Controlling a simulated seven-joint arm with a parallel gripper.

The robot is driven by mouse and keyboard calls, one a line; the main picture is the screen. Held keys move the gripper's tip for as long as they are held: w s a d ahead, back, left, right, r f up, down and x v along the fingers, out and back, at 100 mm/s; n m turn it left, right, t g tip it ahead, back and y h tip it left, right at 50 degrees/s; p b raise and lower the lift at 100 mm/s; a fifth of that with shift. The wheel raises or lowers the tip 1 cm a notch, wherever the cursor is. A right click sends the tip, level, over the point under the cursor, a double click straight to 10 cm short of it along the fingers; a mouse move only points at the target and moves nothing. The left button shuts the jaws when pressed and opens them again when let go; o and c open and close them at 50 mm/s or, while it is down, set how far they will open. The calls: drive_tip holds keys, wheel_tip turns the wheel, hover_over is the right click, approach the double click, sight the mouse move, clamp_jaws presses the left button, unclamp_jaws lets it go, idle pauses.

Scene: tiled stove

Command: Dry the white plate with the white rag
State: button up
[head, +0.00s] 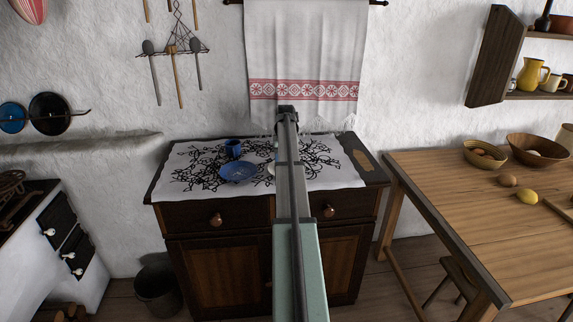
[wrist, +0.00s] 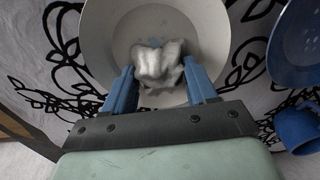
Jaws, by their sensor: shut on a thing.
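The white plate (wrist: 105,40) lies on the patterned cloth on the cabinet, seen at the top middle of the wrist view. The white rag (wrist: 158,62) is a crumpled bunch over the plate's middle. My gripper (wrist: 160,78) has its two blue fingers on either side of the rag and is shut on it. Rag and fingers are low over the plate; whether the rag touches its surface I cannot tell for sure.
A speckled blue plate (head: 238,169) and a blue mug (head: 232,148) stand close to the left of my arm. The cabinet's cloth (head: 335,176) is clear on the right. A towel (head: 305,50) hangs on the wall behind. A wooden table (head: 455,215) stands at the right.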

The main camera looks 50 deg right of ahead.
drive_tip(key=s+a, duration=0.2)
drive_tip(key=shift+s+a, duration=0.2)
drive_tip(key=shift+s, duration=0.15)
drive_tip(key=shift+s+a+r, duration=0.1)
drive_tip(key=shift+r, duration=0.85)
wheel_tip(320, 180, up, 6)
drive_tip(key=shift+r, duration=0.1)
